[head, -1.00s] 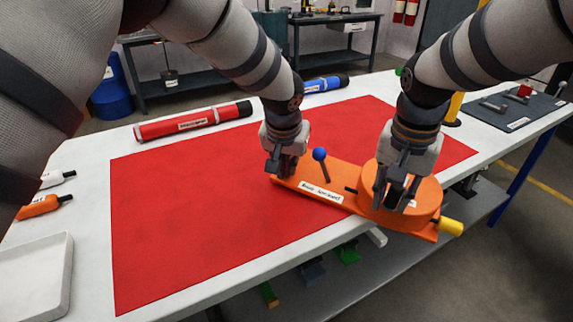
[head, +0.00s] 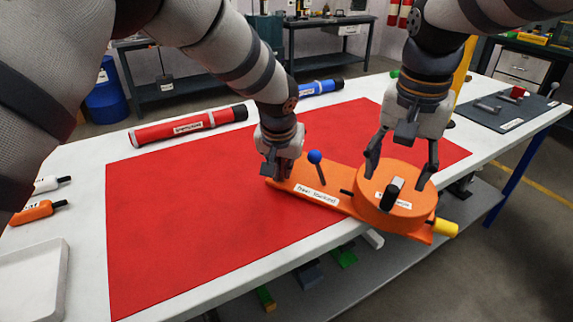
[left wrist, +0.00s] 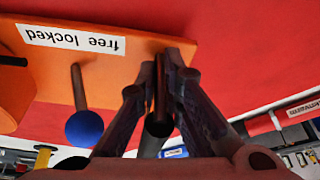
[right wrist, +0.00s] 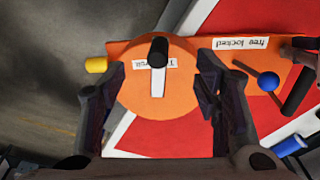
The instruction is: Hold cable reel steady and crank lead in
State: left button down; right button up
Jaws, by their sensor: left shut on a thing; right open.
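The orange cable reel is a flat base plate (head: 325,197) with a round drum (head: 375,212) at its right end. A black crank knob (head: 393,192) stands on the drum; it also shows in the right wrist view (right wrist: 158,52). A lever with a blue ball (head: 314,157) rises from the plate near a "free locked" label (left wrist: 72,38). My left gripper (head: 277,174) is shut on a dark upright handle (left wrist: 160,100) at the plate's left end. My right gripper (head: 400,172) is open and empty above the drum, its fingers spread either side of the knob.
The reel lies at the front edge of the white table, partly over a red mat (head: 200,215); its yellow end (head: 446,228) juts past the edge. A red tube (head: 188,126) and a blue tube (head: 320,87) lie behind. A white tray (head: 35,280) is at front left.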

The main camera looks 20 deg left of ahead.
pick_arm(q)
jog(key=c, duration=1.7)
grip_release()
jog(key=shift+o, duration=0.2)
